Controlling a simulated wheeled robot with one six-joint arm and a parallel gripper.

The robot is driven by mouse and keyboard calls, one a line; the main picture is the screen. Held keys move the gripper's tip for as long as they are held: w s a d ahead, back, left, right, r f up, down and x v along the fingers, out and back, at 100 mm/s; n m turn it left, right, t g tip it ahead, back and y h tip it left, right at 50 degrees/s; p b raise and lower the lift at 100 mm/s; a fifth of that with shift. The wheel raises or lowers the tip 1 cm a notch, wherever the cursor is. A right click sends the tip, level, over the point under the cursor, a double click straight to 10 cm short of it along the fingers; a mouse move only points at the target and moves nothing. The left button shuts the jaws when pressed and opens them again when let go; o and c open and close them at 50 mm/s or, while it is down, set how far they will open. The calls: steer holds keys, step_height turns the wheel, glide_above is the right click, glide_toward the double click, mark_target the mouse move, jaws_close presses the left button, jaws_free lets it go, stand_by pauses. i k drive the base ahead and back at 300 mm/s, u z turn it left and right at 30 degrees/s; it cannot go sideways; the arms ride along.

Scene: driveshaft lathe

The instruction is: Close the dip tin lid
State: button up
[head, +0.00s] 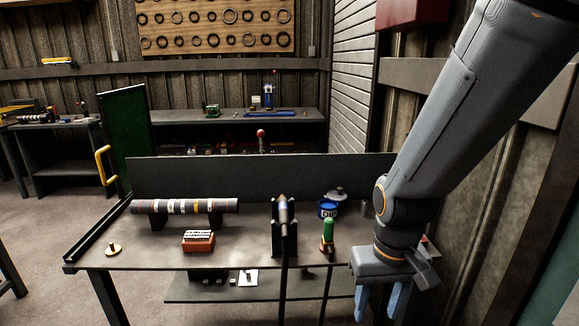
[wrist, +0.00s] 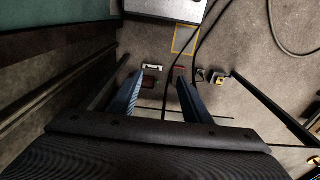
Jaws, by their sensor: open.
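The dip tin (head: 327,208) is a small blue tin with "DIP" lettering, standing toward the back right of the workbench in the head view. Its grey lid (head: 336,194) with a knob sits at the tin's top, tilted and seeming to stand open. My gripper (head: 378,306) hangs pointing down at the bench's front right, lower and nearer than the tin. Its two blue fingers are apart with nothing between them. In the wrist view my gripper (wrist: 160,100) is also open and empty, above the floor. The tin is not in the wrist view.
The workbench (head: 140,250) holds a striped shaft (head: 185,206), a red box (head: 198,241), a black stand (head: 284,235) and a green-handled tool (head: 327,235) in front of the tin. A dark panel (head: 230,177) runs behind.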

mark_target(338, 194)
steer(key=u, duration=0.05)
steer(key=k, duration=0.65)
steer(key=u, duration=0.4)
steer(key=i, duration=1.15)
steer(key=z, duration=0.4)
